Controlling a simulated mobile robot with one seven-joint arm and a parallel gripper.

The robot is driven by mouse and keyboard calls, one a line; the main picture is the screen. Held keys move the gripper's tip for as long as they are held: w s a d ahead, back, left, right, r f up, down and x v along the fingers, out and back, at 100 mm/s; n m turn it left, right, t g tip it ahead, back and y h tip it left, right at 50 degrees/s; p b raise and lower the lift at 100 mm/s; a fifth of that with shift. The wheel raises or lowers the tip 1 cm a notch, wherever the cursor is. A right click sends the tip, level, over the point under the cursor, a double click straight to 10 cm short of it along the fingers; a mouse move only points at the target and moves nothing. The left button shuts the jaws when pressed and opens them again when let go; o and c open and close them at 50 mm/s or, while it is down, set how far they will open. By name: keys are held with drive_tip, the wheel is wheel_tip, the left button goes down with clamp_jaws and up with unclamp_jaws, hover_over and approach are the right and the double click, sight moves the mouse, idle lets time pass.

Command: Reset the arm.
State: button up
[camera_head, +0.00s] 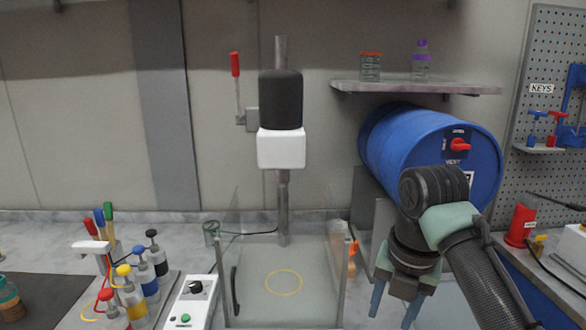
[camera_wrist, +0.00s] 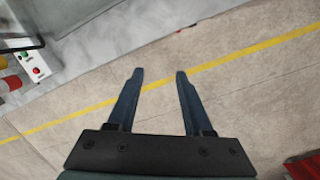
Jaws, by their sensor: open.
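My gripper (camera_head: 394,305) hangs at the lower right of the head view, below my dark arm links and in front of the blue drum. Its two blue fingers point down and stand apart. In the wrist view my gripper (camera_wrist: 158,75) is open, with nothing between the fingers. Below them lies bare floor with a yellow line (camera_wrist: 240,55).
A clear-walled enclosure (camera_head: 260,300) with a yellow ring is left of my gripper. A control box (camera_head: 190,305) and several colored pump bottles (camera_head: 130,290) stand further left. A shelf (camera_head: 415,88) holds two jars.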

drive_tip(key=w+a+r+m+t, duration=0.1)
drive_tip(key=w+a+m+t, duration=0.15)
drive_tip(key=w+a, duration=0.35)
drive_tip(key=w+a+r+m+t+y, duration=0.2)
drive_tip(key=a+r+m+t+y, duration=0.2)
drive_tip(key=a+r+m+t, duration=0.9)
drive_tip(key=s+a+r+m+t+y, duration=0.15)
drive_tip(key=s+r, duration=0.25)
drive_tip(key=r, duration=0.4)
drive_tip(key=s+r+m+t+h, duration=0.1)
drive_tip(key=s+r+m+t, duration=0.15)
drive_tip(key=r, duration=0.55)
drive_tip(key=s+d+r+m+t+h, duration=0.2)
drive_tip(key=s+r+m+t, duration=0.1)
drive_tip(key=s, duration=0.4)
drive_tip(key=s+d+r+m+t+h, duration=0.2)
drive_tip(key=s+r+m, duration=0.3)
drive_tip(key=s+m, duration=0.3)
drive_tip(key=shift+d+t+h, duration=0.35)
drive_tip(key=shift+d+t, duration=0.1)
drive_tip(key=shift+d, duration=0.1)
drive_tip(key=shift+s, duration=0.1)
